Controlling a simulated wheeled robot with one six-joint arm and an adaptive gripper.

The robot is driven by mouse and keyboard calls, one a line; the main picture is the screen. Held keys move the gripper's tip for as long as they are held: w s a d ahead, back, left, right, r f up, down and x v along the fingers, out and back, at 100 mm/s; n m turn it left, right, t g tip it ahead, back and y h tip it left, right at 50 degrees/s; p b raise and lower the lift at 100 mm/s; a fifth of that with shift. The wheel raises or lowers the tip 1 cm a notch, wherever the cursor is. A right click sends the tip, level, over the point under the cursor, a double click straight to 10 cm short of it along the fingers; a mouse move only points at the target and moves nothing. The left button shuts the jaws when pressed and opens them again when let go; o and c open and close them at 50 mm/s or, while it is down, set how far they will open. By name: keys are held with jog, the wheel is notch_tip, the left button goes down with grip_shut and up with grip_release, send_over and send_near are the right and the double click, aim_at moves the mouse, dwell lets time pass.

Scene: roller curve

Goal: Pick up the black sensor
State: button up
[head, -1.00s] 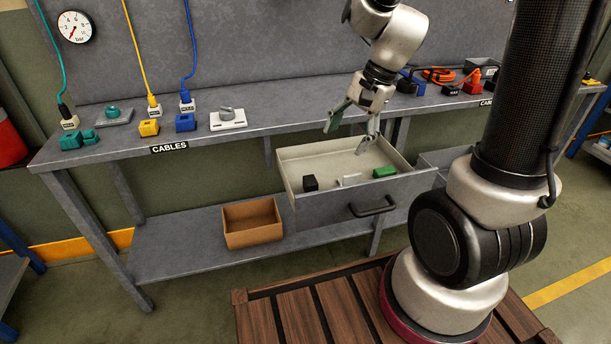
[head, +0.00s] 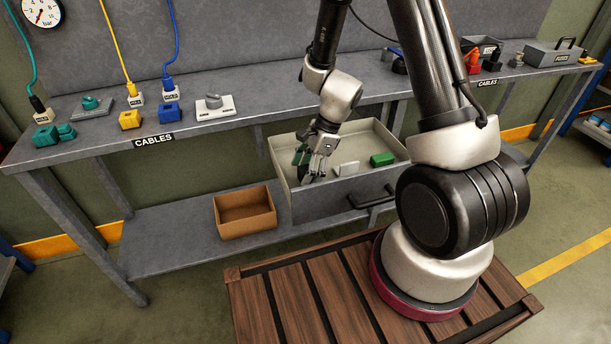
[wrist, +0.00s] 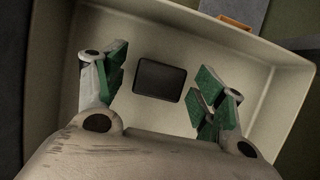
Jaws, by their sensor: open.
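The black sensor (wrist: 160,80) lies on the light floor of the open drawer (head: 375,137). In the wrist view it sits between and slightly beyond the two green-padded fingers. My gripper (wrist: 162,92) is open, with a finger on each side of the sensor and a visible gap to each. Whether the fingertips are level with the sensor cannot be told.
A white block (head: 348,168) and a green block (head: 382,159) lie to the right in the drawer. A brown open box (head: 245,212) stands on the lower shelf to the left. Connectors and a cabled bench (head: 240,122) lie behind.

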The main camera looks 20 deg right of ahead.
jog(key=shift+a+f, duration=0.15)
jog(key=shift+f, duration=0.2)
jog(key=c, duration=1.1)
